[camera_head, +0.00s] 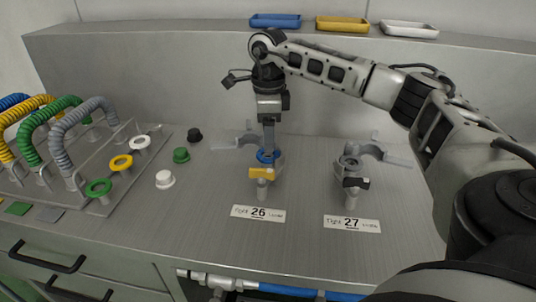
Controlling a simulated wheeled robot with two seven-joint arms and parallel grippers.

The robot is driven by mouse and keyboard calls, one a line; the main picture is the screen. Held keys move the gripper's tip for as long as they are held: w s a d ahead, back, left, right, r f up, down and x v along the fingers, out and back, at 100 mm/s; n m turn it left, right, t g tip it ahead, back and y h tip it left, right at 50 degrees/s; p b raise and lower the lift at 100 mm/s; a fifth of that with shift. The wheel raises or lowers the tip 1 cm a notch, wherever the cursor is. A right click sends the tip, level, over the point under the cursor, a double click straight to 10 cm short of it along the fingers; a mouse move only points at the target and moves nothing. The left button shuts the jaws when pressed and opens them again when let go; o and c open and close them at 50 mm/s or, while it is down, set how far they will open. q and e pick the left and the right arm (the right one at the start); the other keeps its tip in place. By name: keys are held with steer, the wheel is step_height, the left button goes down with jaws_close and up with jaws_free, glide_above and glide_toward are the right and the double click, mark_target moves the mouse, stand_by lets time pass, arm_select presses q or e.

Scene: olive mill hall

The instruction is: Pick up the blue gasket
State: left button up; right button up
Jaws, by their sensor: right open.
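The blue gasket (262,157) is a small blue ring on top of the left grey fitting, which has a yellow handle (262,173) and stands behind the label 26 (258,213). My right gripper (268,150) points straight down right over the gasket. Its fingers cover part of the ring, and I cannot tell whether they touch it. The gripper is open. My left gripper is not in view.
A second fitting (350,162) with a black handle stands to the right, behind label 27 (352,223). At left, colored hoses (75,125) arch over a plate with green, yellow and white rings. Black, green and white caps (165,179) stand nearby. Trays (342,24) line the back ledge.

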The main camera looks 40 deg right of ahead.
mark_target(268, 155)
step_height(268, 155, down, 4)
steer(key=shift+w+d+f+p, duration=0.1)
steer(key=shift+f+p, duration=0.1)
steer(key=shift+p, duration=0.1)
steer(key=c, duration=0.7)
steer(key=shift+c, duration=0.2)
